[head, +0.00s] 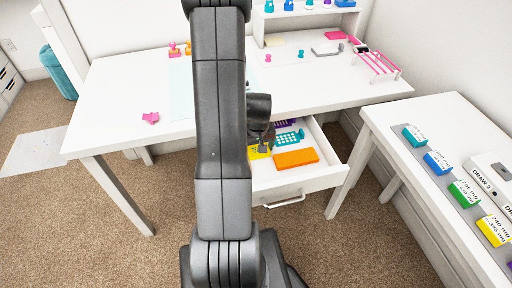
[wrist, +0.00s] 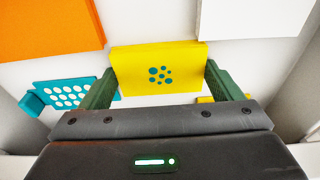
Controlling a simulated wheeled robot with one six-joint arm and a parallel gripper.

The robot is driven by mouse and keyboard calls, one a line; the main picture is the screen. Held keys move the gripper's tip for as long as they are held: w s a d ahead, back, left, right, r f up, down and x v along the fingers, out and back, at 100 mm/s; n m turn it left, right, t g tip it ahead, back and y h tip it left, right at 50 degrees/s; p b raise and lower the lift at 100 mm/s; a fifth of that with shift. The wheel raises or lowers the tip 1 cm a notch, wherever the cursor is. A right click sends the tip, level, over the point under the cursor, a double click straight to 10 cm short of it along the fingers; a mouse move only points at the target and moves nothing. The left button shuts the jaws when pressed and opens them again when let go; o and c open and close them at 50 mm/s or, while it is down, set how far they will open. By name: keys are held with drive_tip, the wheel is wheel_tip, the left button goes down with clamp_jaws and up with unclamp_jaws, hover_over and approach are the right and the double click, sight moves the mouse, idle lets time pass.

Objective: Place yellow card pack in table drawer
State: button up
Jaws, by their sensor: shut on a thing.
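The yellow card pack (wrist: 158,68) has a cluster of teal dots on its face. In the wrist view it sits between the two green fingers of my gripper (wrist: 157,85), which is shut on it. In the head view a part of the yellow pack (head: 258,152) shows at the open table drawer (head: 300,182), below my gripper (head: 263,143). My arm hides much of the drawer's left side. I cannot tell whether the pack touches the drawer floor.
An orange block (head: 296,158), a teal dotted item (head: 290,137) and a purple item (head: 285,123) lie in the drawer. The white table (head: 115,100) is above it. A side table (head: 395,110) with several coloured boxes stands at the right.

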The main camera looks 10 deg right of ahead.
sight(257, 155)
drive_tip(key=o, duration=0.9)
wheel_tip(257, 155, up, 12)
drive_tip(key=s+p, duration=0.1)
drive_tip(key=p, duration=0.1)
drive_tip(key=shift+s, duration=0.4)
